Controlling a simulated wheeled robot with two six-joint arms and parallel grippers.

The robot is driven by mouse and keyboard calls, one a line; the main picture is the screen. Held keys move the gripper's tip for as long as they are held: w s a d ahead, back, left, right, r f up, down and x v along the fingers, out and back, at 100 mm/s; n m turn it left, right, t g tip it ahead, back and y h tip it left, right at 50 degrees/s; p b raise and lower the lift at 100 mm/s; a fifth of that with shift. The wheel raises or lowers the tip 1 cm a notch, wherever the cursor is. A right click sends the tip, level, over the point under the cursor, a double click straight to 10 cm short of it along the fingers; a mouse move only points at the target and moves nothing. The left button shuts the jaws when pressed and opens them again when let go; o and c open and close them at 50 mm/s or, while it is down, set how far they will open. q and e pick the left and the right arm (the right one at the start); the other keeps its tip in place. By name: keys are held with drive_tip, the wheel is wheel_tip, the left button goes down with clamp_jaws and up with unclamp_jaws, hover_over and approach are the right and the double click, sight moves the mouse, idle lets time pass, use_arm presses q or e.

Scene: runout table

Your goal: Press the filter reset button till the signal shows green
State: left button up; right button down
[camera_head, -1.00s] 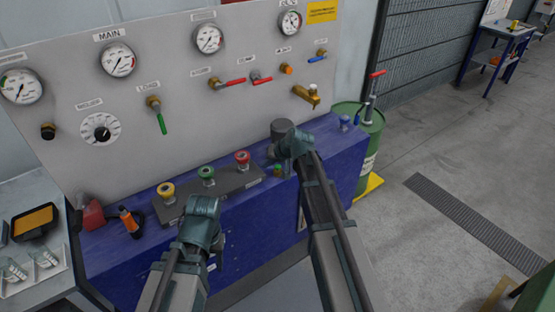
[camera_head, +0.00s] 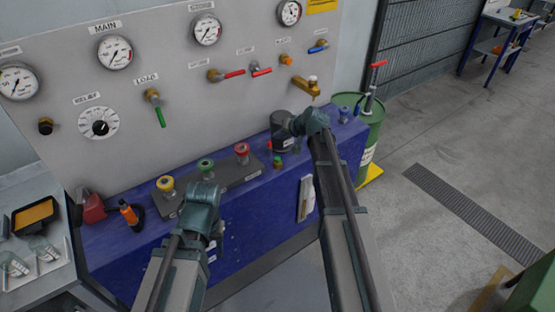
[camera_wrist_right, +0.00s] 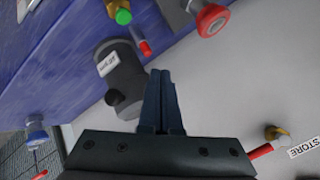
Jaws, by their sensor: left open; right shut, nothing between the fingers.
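The grey cylindrical filter (camera_head: 281,124) stands on the blue bench, partly behind my right wrist. In the right wrist view the filter (camera_wrist_right: 122,80) bears a white label and has a small part with a red tip (camera_wrist_right: 146,48) at its side. I cannot tell if this is the button or the signal. A green-capped brass fitting (camera_wrist_right: 122,14) is near it. My right gripper (camera_wrist_right: 162,78) is shut and empty, its fingertips close beside the filter; I cannot tell if they touch it. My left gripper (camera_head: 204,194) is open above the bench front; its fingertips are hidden.
Yellow, green and red mushroom buttons (camera_head: 206,168) sit on a grey strip left of the filter. A gauge panel (camera_head: 185,120) with valves rises behind. A brass tap (camera_head: 306,86) is above right of the filter. A green drum (camera_head: 364,130) stands right.

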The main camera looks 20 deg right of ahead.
sight(279, 161)
drive_tip(key=shift+f+b, duration=4.05)
drive_tip(key=shift+f, duration=0.25)
drive_tip(key=shift+f+b, duration=0.4)
drive_tip(key=shift+f+b, duration=0.45)
drive_tip(key=shift+b, duration=0.05)
drive_tip(key=shift+r+p, duration=0.95)
wheel_tip(279, 161, up, 5)
drive_tip(key=p, duration=0.5)
